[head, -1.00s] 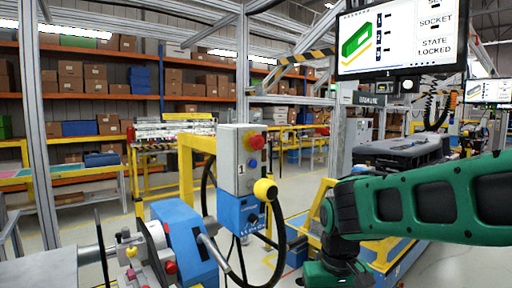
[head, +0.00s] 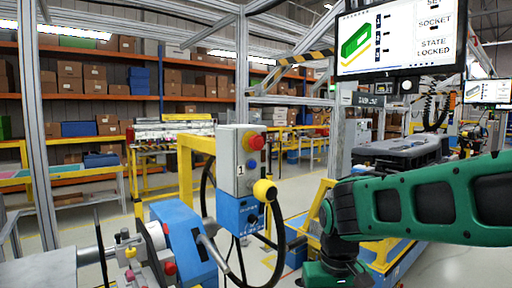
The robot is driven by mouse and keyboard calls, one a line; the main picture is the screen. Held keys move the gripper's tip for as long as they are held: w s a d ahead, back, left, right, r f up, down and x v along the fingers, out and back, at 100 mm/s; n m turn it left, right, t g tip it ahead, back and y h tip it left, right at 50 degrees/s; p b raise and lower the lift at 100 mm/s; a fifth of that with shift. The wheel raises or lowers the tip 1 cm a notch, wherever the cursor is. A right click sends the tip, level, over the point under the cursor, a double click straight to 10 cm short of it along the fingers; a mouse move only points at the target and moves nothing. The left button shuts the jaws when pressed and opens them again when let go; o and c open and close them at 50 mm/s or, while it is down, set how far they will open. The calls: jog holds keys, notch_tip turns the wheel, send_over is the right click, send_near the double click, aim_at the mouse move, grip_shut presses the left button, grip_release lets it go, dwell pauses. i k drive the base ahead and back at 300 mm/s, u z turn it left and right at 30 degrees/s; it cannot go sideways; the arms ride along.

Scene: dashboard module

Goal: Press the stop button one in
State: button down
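The stop button one is a red mushroom button (head: 256,142) on a yellow base, on the upper right face of a grey control box (head: 229,160) marked 1. A small blue button (head: 252,164) sits below it. The box stands on a yellow post with a blue unit (head: 238,214) under it. My green and black arm comes in from the right and bends down at the lower middle. It is apart from the button, to its right and lower. My gripper is below the picture's edge and does not show.
A yellow knob (head: 264,190) and a black cable loop (head: 278,250) stick out by the box. A blue and grey machine (head: 183,240) stands at lower left. A monitor (head: 400,40) hangs upper right. A dark dashboard part (head: 400,150) lies behind my arm.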

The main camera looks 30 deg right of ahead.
aim_at(258, 142)
jog(key=z, duration=0.2)
jog(key=k, duration=0.45)
jog(key=z, duration=0.55)
jog(key=k, duration=0.9)
jog(key=z, duration=0.1)
jog(key=i, duration=0.8)
jog(key=z, duration=0.15)
